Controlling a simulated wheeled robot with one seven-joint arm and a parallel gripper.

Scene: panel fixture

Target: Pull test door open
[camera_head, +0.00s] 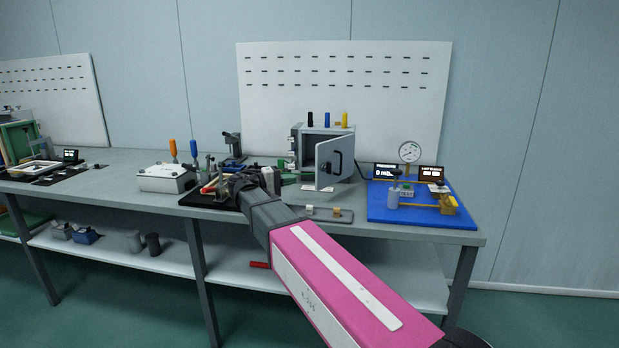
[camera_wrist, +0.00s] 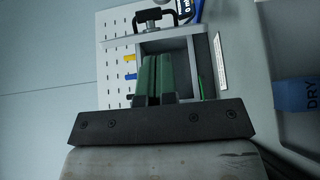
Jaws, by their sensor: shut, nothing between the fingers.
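The grey test box (camera_head: 297,148) stands at the back of the bench, in front of the white pegboard. Its test door (camera_head: 326,178) stands partly open, swung out toward the right side, with a black handle (camera_head: 337,163) on its outer face. Part of the dark interior shows left of the door. My gripper (camera_head: 290,178) is low in front of the box, left of the door's free edge. In the wrist view its green fingers (camera_wrist: 158,72) are together and empty, pointing toward the box opening. The handle (camera_wrist: 155,17) shows beyond them, apart from the fingers.
A blue mat (camera_head: 385,213) with a gauge (camera_head: 409,152) lies right of the door. A white box (camera_head: 166,179) and screwdrivers stand left. A small grey tray (camera_head: 340,216) lies near the front edge. Coloured pegs (camera_head: 327,119) stand on the box.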

